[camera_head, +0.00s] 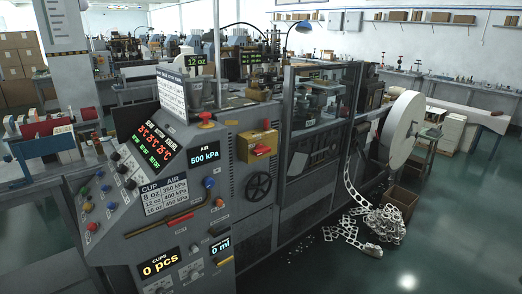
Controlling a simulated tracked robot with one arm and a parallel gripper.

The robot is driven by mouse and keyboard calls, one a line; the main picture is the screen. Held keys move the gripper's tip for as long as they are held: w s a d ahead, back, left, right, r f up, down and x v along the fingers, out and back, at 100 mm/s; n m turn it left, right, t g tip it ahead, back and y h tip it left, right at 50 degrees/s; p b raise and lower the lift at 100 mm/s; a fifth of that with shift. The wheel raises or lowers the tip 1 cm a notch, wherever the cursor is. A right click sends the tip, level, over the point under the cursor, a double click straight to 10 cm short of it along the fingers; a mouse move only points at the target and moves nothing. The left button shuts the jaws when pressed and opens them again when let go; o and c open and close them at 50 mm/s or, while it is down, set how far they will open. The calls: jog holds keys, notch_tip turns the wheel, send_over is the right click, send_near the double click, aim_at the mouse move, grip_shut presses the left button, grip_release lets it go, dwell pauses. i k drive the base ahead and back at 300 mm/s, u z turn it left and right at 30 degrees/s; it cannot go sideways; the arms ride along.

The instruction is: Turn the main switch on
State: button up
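A grey cup forming machine (140,240) with a sloped control panel fills the left and middle of the view. A yellow box with a red handle (261,149), which looks like the main switch, is on its front, right of the air display. I cannot tell its on or off position. The air display (205,158) reads 500 kPa and the cups display (160,264) reads 0 pcs; both are lit. My gripper is not in view.
A black handwheel (258,187) sits below the yellow box. A red mushroom button (206,119) is on top of the panel. A white reel (402,130) and a scrap pile (385,223) stand at right. The green floor (440,240) at the front right is clear.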

aim_at(260, 149)
jog(key=i, duration=1.5)
jog(key=z, duration=2.15)
jog(key=i, duration=1.35)
jog(key=u, duration=2.2)
